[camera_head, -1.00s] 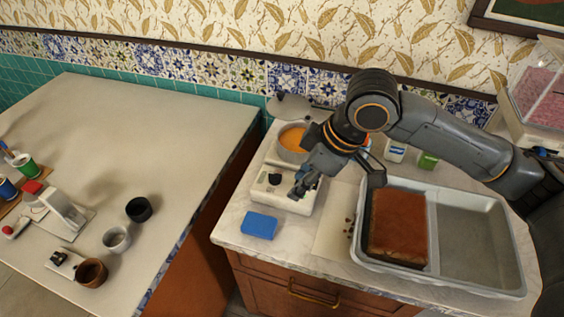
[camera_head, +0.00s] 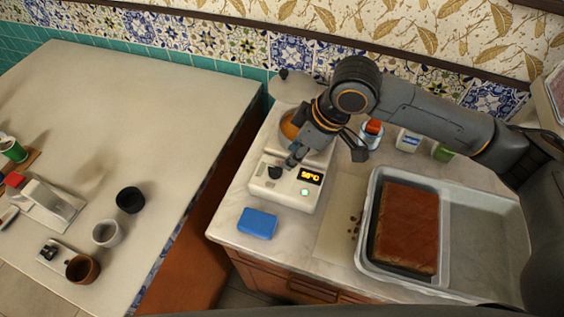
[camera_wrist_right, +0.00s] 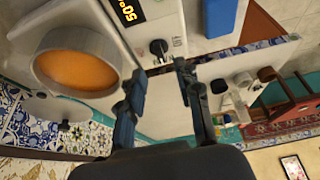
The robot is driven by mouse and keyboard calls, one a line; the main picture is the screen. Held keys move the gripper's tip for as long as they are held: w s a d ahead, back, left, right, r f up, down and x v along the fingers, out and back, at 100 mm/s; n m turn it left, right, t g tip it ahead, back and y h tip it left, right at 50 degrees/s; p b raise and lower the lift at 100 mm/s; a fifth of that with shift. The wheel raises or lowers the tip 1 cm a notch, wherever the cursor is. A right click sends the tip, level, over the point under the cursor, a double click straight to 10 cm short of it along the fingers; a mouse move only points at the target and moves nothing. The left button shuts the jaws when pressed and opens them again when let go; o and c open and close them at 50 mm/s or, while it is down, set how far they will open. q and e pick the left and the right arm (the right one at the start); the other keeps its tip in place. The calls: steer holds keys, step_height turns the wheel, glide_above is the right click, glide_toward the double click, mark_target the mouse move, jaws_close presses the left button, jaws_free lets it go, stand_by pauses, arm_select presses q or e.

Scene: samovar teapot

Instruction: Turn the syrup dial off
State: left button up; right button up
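The syrup dial is a black knob (camera_head: 274,173) on the front of a white hot plate (camera_head: 293,202), left of a lit orange temperature display (camera_head: 310,176). A pot of orange syrup (camera_head: 290,126) sits on the plate, partly hidden by my right gripper. My right gripper (camera_head: 325,155) is open and empty above the plate, behind and to the right of the dial. In the right wrist view the dial (camera_wrist_right: 158,47) lies beyond the gap between the parted fingertips (camera_wrist_right: 159,70), apart from them. My left gripper is not in view.
A blue block (camera_head: 257,223) lies at the counter's front edge. A grey tray (camera_head: 400,279) with a brown cake (camera_head: 408,222) stands right. Small containers (camera_head: 408,141) stand behind it. Cups (camera_head: 107,233) and a scale are on the left table (camera_head: 150,110).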

mark_target(280, 169)
steer(key=x, duration=0.6)
steer(key=shift+w+a+f+p, duration=0.2)
steer(key=shift+f+p, duration=0.1)
steer(key=shift+f, duration=0.05)
steer(key=shift+a+f, duration=0.1)
steer(key=shift+f, duration=0.2)
steer(key=shift+w, duration=0.1)
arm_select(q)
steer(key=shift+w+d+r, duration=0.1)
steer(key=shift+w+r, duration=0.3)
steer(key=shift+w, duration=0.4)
arm_select(e)
jaws_close()
